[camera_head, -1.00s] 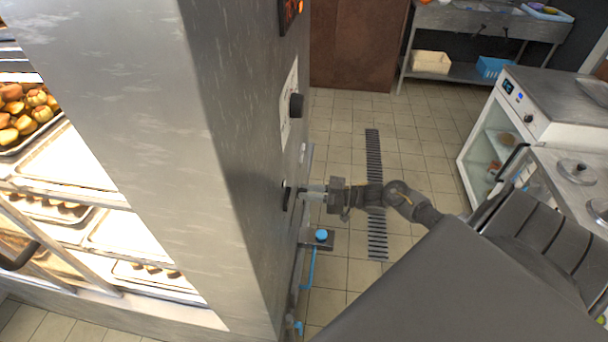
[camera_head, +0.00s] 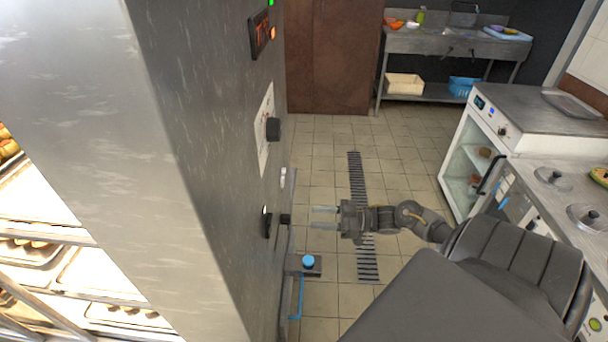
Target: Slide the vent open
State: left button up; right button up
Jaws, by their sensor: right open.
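On the side panel of the tall steel cabinet (camera_head: 188,150) there is a small black slot-like fitting (camera_head: 267,222) with a short dark tab (camera_head: 285,219) sticking out. It is probably the vent slider, but I cannot tell how far open the vent is. My right gripper (camera_head: 318,217) is to the right of the tab, pointing at it. Its two fingers are apart and empty, with a visible gap to the tab. My left gripper is not in view.
Above the fitting are a dark knob (camera_head: 273,130) and a red-lit display (camera_head: 261,35). A bracket with a blue button (camera_head: 308,261) sits below my right gripper. A white glass-fronted unit (camera_head: 470,150) stands on the right.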

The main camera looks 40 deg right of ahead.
jog(key=shift+v, duration=1.4)
jog(key=shift+w, duration=0.1)
jog(key=d+f+m+h, duration=0.1)
jog(key=d+f+h, duration=0.3)
jog(key=f, duration=0.4)
jog(key=d+f+m+h, duration=0.2)
jog(key=d+f+h, duration=0.3)
jog(key=f, duration=0.2)
jog(key=s+f+m+g+h, duration=0.1)
jog(key=s+f+g+h, duration=0.1)
jog(key=s+f, duration=0.55)
jog(key=s+f+m+g+h, duration=0.1)
jog(key=s+f+g+h, duration=0.2)
jog(key=f, duration=0.7)
jog(key=s+a+f+m+g, duration=0.1)
jog(key=s+a+f+g, duration=0.2)
jog(key=s+a+f, duration=0.55)
jog(key=s+a+f+g, duration=0.2)
jog(key=s+a+f, duration=0.25)
jog(key=s, duration=0.65)
jog(key=s+a+f+g, duration=0.1)
jog(key=s+a, duration=0.2)
jog(key=a, duration=0.4)
jog(key=s+a+f+g+y, duration=0.1)
jog(key=s+a+f, duration=0.1)
jog(key=a, duration=0.5)
jog(key=shift+s+f, duration=0.2)
jog(key=shift+s, duration=0.45)
